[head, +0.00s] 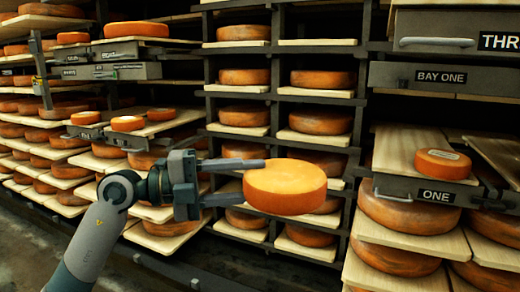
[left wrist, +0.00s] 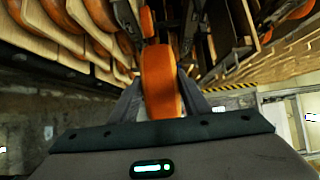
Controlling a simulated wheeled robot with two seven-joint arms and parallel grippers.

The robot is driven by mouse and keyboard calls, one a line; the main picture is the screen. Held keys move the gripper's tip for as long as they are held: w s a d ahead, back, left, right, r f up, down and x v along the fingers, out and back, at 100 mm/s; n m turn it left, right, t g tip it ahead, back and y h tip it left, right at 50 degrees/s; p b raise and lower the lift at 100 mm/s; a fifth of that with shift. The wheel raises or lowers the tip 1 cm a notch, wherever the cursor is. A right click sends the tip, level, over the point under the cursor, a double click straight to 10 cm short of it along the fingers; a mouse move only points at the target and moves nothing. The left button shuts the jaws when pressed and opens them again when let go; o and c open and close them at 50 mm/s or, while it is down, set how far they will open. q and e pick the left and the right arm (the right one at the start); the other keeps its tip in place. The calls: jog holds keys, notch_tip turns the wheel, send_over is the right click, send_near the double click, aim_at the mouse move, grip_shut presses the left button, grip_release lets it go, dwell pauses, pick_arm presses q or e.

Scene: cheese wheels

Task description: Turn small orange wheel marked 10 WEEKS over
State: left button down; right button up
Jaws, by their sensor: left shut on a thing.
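An orange cheese wheel (head: 285,187) is held in the air in front of the racks, roughly level, its plain upper face showing. No 10 WEEKS mark can be read on it, so I cannot tell from the writing which wheel it is. My left gripper (head: 252,181) is shut on its left side, one finger above the other in the head view. In the left wrist view the wheel (left wrist: 160,80) shows edge-on between the fingers of my left gripper (left wrist: 161,98). Its underside is hidden. My right gripper is not in view.
A small labelled wheel (head: 442,164) lies on the bay marked ONE at right. Small wheels (head: 127,123) lie on boards at left. Racks of larger wheels (head: 320,122) stand close behind the held wheel. Open floor (head: 240,272) shows below.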

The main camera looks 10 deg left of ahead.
pick_arm(q)
jog(key=s+a+f+n+t, duration=0.1)
jog(key=s+a+f, duration=0.2)
jog(key=f, duration=0.4)
jog(key=s+a+f+n+t+y, duration=0.1)
jog(key=s+a+f, duration=0.3)
jog(key=f, duration=0.4)
jog(key=s+a+f+n+t+y, duration=0.1)
jog(key=s+a+f+t, duration=0.1)
jog(key=f, duration=0.5)
jog(key=shift+s+a+f+t, duration=0.25)
jog(key=shift+s+a+t, duration=0.15)
jog(key=shift+s+a, duration=0.6)
jog(key=shift+d, duration=0.2)
